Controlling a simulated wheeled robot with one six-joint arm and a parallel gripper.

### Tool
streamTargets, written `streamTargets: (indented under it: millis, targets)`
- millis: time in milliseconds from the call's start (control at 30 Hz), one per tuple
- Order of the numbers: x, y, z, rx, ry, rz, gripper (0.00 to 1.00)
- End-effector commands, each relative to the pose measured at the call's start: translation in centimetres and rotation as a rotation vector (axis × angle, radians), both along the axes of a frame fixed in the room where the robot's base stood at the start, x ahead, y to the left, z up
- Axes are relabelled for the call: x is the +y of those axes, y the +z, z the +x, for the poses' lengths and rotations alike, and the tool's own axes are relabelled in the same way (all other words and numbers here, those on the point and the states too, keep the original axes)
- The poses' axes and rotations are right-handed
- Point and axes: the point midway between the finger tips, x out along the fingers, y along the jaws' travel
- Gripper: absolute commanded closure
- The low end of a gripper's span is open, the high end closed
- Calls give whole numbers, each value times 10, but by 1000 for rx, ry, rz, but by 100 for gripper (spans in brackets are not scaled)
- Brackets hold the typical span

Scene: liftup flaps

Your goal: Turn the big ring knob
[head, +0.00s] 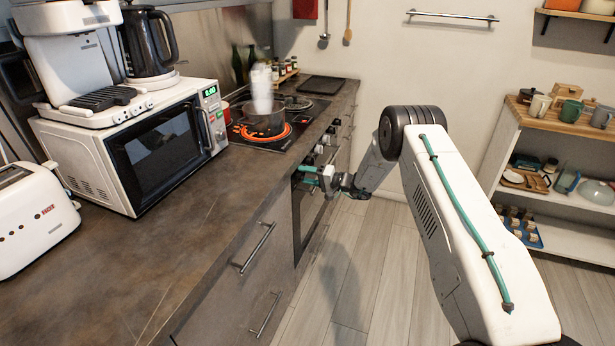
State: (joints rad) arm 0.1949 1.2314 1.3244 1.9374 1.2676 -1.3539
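A row of small light control knobs (320,149) sits on the front of the stove, above the dark oven door (312,195). I cannot tell which one is the big ring knob. My gripper (308,175) is at the near end of this row, close to the oven front, with teal at its fingertips. It is too small to tell whether it is open or shut, or whether it touches a knob. It hides part of the panel. On the black cooktop, the front burner (285,135) glows orange-red under a dark pot (264,122) with white steam rising.
A microwave (150,140) with a coffee machine (72,62) and a dark kettle (150,45) on top stands left. A toaster (30,215) is nearer. Drawer handles (256,248) stick out below the counter. The floor (365,270) is clear; a shelf (545,125) stands right.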

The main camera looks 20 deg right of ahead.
Motion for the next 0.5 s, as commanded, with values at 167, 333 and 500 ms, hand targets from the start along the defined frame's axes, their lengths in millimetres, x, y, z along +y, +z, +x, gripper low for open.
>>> streamTargets:
  millis: [167, 333, 500]
  targets:
    - [-1, 1, -1, -1, 1, 0, 45]
    - [-21, 2, -15, 0, -2, 0, 45]
    - [-44, 3, -33, 1, -2, 0, 45]
